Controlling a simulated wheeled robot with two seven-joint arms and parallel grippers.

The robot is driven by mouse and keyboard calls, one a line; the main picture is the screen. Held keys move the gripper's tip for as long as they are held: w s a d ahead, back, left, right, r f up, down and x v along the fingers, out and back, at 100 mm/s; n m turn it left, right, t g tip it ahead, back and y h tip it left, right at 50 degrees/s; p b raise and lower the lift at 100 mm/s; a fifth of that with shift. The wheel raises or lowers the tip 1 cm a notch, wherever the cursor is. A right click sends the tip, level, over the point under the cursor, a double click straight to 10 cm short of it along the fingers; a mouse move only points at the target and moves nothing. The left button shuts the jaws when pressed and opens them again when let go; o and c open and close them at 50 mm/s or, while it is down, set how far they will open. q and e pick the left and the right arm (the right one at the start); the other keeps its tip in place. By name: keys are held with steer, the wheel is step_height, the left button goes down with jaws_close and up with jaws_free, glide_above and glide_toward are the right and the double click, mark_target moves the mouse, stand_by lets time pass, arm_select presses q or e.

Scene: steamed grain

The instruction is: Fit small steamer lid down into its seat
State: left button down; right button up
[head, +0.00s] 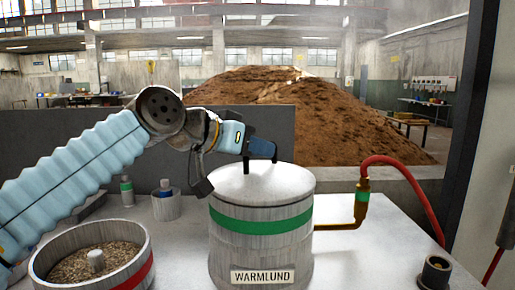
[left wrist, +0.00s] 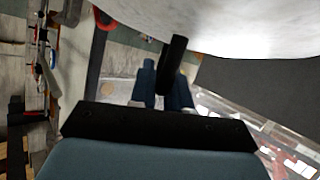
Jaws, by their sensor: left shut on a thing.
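The small steamer lid (head: 262,180) is a pale grey metal disc. It lies across the top of the steamer pot (head: 262,250), which has a green band and a "WARMLUND" label. The lid looks about level, but I cannot tell whether any gap is left at its rim. My left gripper (head: 260,149) is over the lid, shut on its thin dark handle (head: 247,166). In the left wrist view the black handle (left wrist: 172,64) stands between the blue fingers, with the pale lid (left wrist: 245,25) filling the top right. My right gripper is not in view.
An open pot of grain (head: 95,262) with a red band stands at the front left. A green-banded bottle (head: 127,190) and a small canister (head: 166,204) stand behind it. A red hose (head: 410,172) with a brass pipe joins the pot's right side. A dark socket (head: 435,270) sits front right.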

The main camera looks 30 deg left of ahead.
arm_select(q)
steer(key=shift+f, duration=0.15)
steer(key=c, duration=1)
jaws_free()
steer(key=v, duration=1.3)
steer(key=shift+s+a, duration=0.15)
steer(key=shift+s, duration=0.2)
